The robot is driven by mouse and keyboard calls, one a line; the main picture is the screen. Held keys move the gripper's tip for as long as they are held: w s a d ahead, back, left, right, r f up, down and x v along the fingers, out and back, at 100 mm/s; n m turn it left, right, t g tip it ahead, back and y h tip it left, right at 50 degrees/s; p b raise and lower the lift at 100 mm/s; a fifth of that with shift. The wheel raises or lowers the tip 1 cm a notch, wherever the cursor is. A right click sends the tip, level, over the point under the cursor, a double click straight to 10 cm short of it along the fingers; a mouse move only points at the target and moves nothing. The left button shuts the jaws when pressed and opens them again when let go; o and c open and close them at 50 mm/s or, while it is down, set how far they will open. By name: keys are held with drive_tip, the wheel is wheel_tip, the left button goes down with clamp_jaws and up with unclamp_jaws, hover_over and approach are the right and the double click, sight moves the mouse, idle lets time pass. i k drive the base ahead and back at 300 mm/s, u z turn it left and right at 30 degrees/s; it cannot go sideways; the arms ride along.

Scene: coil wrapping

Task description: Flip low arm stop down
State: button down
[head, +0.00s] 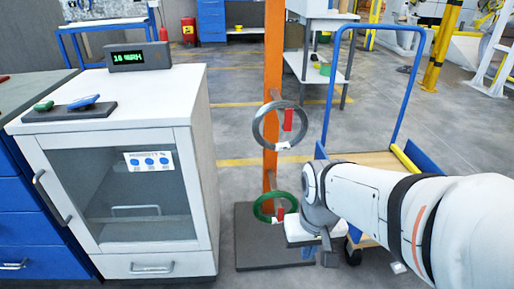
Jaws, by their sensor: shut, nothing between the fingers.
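An orange post (272,100) stands on a dark base plate (262,255). A grey coil (257,128) hangs at its upper arm, with a red stop (288,120) standing upright there. A green coil (256,207) hangs at the low arm, near the foot of the post. The low arm stop (280,213) is a small red piece that looks upright in front of the green coil. My gripper (327,253) is shut and empty, just right of the low arm and slightly lower in the picture. Whether it touches the stop cannot be told.
A white cabinet (195,110) with a glass door stands left of the post; a green-lit display (138,57) sits on it. A blue-handled trolley (331,80) stands behind my arm at right. Floor between cabinet and post is clear.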

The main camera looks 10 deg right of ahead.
sight(281, 210)
drive_tip(key=u, duration=1.8)
drive_tip(key=k, duration=1.15)
drive_tip(key=z, duration=1.2)
drive_tip(key=i, duration=1.05)
drive_tip(key=z, duration=0.05)
